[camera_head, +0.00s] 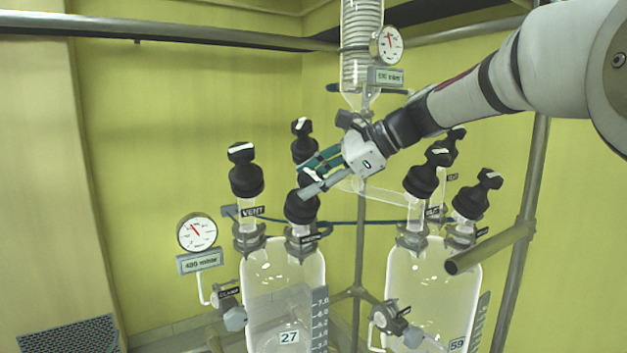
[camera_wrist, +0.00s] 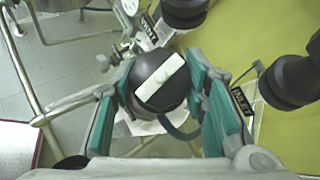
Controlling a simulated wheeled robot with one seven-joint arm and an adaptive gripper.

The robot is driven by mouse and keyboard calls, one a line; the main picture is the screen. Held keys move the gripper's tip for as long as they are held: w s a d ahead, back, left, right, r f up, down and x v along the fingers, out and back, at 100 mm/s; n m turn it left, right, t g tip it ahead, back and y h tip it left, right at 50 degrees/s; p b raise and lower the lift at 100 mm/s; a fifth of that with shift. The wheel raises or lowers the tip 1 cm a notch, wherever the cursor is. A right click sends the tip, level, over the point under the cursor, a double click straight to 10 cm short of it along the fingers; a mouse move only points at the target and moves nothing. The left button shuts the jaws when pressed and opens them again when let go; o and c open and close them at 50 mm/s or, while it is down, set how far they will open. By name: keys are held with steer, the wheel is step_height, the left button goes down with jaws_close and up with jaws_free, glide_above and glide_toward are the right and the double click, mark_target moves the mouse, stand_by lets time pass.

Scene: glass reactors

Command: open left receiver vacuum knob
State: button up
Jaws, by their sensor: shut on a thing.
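The left receiver (camera_head: 285,280) is a clear glass vessel marked 27 with several black knobs on top. The knob at its front right (camera_head: 302,206) has a label below it too small to read surely. The bar lies tilted, rising to the right. The front left knob (camera_head: 245,178) is labelled VENT.
Another black knob (camera_head: 301,140) stands close behind my gripper. The right receiver (camera_head: 430,285), marked 59, has several black knobs. A gauge (camera_head: 197,232) with a 486 mbar display stands at left; another gauge (camera_head: 387,44) is above. A steel rail (camera_head: 490,246) juts out at right.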

mark_target(317, 174)
steer(key=n+g, duration=0.1)
steer(key=n, duration=0.1)
steer(key=n+g+h+b, duration=0.1)
steer(key=n+g, duration=0.1)
steer(key=n, duration=0.1)
steer(key=shift+w+n, duration=0.15)
steer(key=shift+n, duration=0.15)
steer(key=shift+n+g+h, duration=0.7)
steer(key=shift+n+h, duration=0.1)
steer(key=shift+n, duration=0.4)
steer(key=o, duration=1.2)
steer(key=shift+r, duration=0.1)
steer(key=v, duration=0.6)
steer(key=shift+d+r, duration=0.25)
steer(key=shift+r, duration=0.1)
steer(key=shift+d+r, duration=0.15)
